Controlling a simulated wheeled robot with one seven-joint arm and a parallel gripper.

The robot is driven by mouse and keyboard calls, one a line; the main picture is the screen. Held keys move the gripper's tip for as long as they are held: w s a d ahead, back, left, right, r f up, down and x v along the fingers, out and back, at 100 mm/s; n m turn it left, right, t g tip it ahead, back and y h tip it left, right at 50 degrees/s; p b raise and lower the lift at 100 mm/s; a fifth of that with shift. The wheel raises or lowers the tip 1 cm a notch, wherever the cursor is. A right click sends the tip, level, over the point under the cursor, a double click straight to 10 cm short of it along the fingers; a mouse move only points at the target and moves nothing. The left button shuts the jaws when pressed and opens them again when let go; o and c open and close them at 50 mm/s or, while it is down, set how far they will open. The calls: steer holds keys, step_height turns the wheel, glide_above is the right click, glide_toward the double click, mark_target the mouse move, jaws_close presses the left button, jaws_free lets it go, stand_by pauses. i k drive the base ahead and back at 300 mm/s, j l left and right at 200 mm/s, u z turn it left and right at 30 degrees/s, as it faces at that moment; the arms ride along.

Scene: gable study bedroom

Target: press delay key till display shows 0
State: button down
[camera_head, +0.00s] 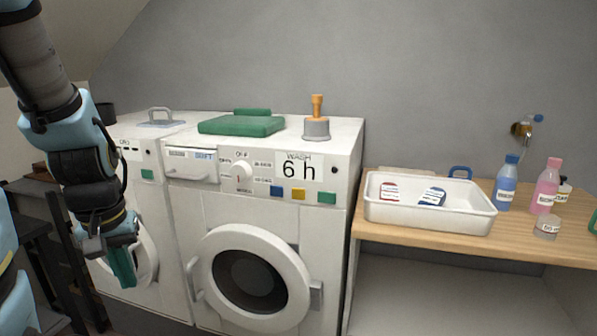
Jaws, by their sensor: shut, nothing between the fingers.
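The right-hand washing machine (215,222) has a white display (299,168) that reads "WASH" and "6 h". Under the display sit a blue key (277,191), a yellow key (298,194) and a green key (327,198). Any lettering on the keys is too small to read, so I cannot tell which is the delay key. A round knob (242,176) is left of the display. My gripper (124,284) is shut and empty, pointing down in front of the left machine, below and left of the keys and apart from them.
The left machine (165,215) is partly hidden by my arm. A white tray (430,216) and bottles (507,183) stand on the wooden counter (400,236). The space before the keys is clear.

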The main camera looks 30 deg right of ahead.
mark_target(297, 193)
steer(key=i+j+z, duration=0.2)
steer(key=z, duration=0.15)
steer(key=i+j+z, duration=0.15)
steer(key=j+z, duration=0.2)
steer(key=i+j+z, duration=0.1)
steer(key=j+z, duration=0.3)
